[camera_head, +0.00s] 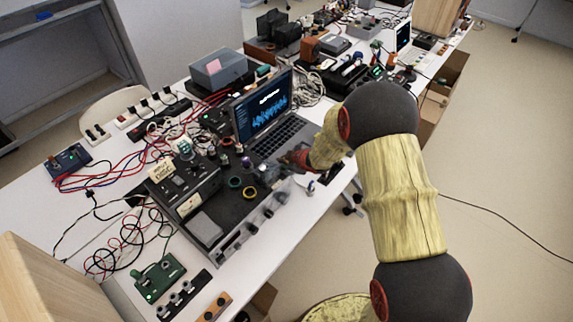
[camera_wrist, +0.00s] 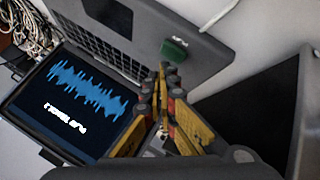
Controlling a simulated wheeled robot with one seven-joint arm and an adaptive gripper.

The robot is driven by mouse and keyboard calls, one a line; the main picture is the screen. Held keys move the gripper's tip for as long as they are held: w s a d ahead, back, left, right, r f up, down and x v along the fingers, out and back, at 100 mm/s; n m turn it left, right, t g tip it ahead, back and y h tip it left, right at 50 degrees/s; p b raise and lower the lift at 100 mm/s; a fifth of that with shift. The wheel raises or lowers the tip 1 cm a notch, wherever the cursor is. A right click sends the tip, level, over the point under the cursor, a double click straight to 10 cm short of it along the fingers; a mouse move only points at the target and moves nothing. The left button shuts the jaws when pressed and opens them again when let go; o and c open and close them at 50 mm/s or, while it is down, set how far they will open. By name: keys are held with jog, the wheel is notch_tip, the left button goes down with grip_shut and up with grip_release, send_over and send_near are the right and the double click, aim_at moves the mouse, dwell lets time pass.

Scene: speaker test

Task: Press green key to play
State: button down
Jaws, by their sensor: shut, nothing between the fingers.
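An open laptop (camera_head: 284,133) stands on the white bench, its screen (camera_head: 262,108) showing a blue waveform and white text. The screen also shows at the left of the wrist view (camera_wrist: 80,92). A small green key (camera_wrist: 175,49) with a light label sits on the grey laptop body beside the keyboard in the wrist view. My gripper (camera_wrist: 167,72) is shut and empty, its fingertips just below the green key in the picture. Whether they touch it I cannot tell. In the head view my gripper (camera_head: 287,159) is over the laptop's front right area, and the green key is not discernible.
A black equipment unit (camera_head: 215,200) with knobs and rings stands left of and in front of the laptop. A grey box (camera_head: 218,70) and tangled cables (camera_head: 308,86) lie behind it. A dark panel (camera_wrist: 250,110) fills the right of the wrist view. Open floor lies right of the bench.

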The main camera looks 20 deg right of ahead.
notch_tip(320, 180, up, 6)
jog(key=p, duration=0.5)
dwell(0.6)
notch_tip(320, 180, up, 14)
jog(key=m+h, duration=0.3)
send_over(285, 167)
jog(key=s+d, duration=0.3)
jog(key=d, duration=0.1)
jog(key=s+d+r+m+h, duration=0.15)
jog(key=s+r+m, duration=0.25)
jog(key=s+r, duration=0.55)
jog(key=s+a+r+m+g, duration=0.1)
jog(key=s+r+m, duration=0.1)
jog(key=s, duration=0.7)
jog(key=s+a+r+m+g+y, duration=0.1)
jog(key=s+a+r, duration=0.1)
jog(key=s, duration=0.7)
jog(key=s+a+r+m+g, duration=0.1)
jog(key=s+a+r+m, duration=0.1)
jog(key=s, duration=0.7)
jog(key=shift+s+r+m+y, duration=0.3)
jog(key=shift+s+r+y, duration=0.1)
jog(key=shift+r, duration=0.3)
